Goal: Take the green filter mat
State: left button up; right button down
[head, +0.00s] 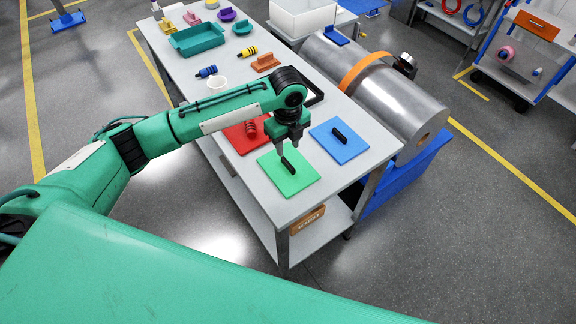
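The green filter mat (299,181) lies flat near the front end of the long grey table. It is a square sheet with a black upright handle (288,165) at its middle. My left gripper (287,147) is above the mat, with its fingertips just over and behind the handle. Its fingers look apart, with nothing between them. From this angle I cannot tell whether a fingertip touches the handle. My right gripper does not show.
A blue mat (350,150) lies to the right and a red mat (238,140) behind to the left, partly under my arm. A teal tray (198,40) and several small parts stand farther back. A large metal cylinder (400,105) is beside the table.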

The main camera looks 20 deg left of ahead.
aim_at(288, 163)
pick_arm(q)
notch_tip(288, 163, down, 2)
jog(key=shift+f, duration=0.25)
jog(key=shift+f+p, duration=0.3)
jog(key=shift+p, duration=0.15)
notch_tip(288, 163, down, 4)
jog(key=shift+s+d+r+p, duration=0.1)
jog(key=shift+s+r+p, duration=0.1)
jog(key=shift+p, duration=0.6)
jog(key=shift+w+f, duration=0.1)
jog(key=shift+f, duration=0.4)
grip_shut()
